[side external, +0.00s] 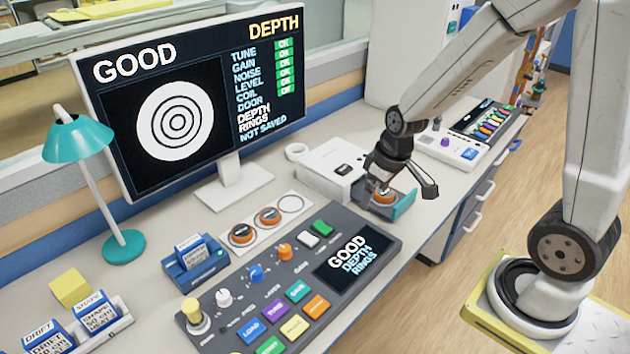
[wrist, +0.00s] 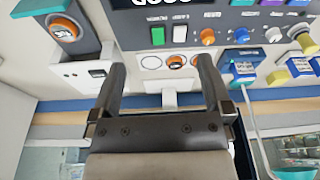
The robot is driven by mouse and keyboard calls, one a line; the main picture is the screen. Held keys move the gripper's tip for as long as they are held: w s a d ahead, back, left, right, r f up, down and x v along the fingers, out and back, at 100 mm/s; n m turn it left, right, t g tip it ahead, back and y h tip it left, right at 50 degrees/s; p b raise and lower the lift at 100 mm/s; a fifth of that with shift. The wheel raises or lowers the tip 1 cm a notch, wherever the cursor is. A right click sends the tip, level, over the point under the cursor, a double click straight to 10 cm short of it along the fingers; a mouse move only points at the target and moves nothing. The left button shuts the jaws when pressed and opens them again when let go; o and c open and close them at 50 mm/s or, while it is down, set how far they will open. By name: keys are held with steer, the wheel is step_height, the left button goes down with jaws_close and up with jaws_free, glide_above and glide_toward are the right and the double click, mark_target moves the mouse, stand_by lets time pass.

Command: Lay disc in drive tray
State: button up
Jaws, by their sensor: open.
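An orange-rimmed disc (side external: 383,196) sits in the drive tray, which has a teal front edge (side external: 404,206) and extends from the white drive box (side external: 330,166). In the wrist view the disc (wrist: 65,29) rests in the grey tray (wrist: 88,40) at the upper left, outside the space between my fingers. My gripper (side external: 405,186) is open, and in the side view it hangs over the tray, partly covering it. In the wrist view its two fingers (wrist: 161,64) are wide apart with nothing held between them.
A white holder (side external: 291,203) has two more orange discs (side external: 269,216) and one empty ring. The button console (side external: 290,290) stands in front of it. The monitor (side external: 190,100) shows "GOOD" and "NOT SAVED". A teal lamp (side external: 78,137), a blue card holder (side external: 195,262) and another control panel (side external: 456,150) stand around.

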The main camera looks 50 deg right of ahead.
steer(key=s+a+r, duration=0.1)
steer(key=s+a, duration=0.3)
steer(key=shift+s+a+m, duration=0.3)
steer(key=shift+m, duration=0.1)
stand_by(0.4)
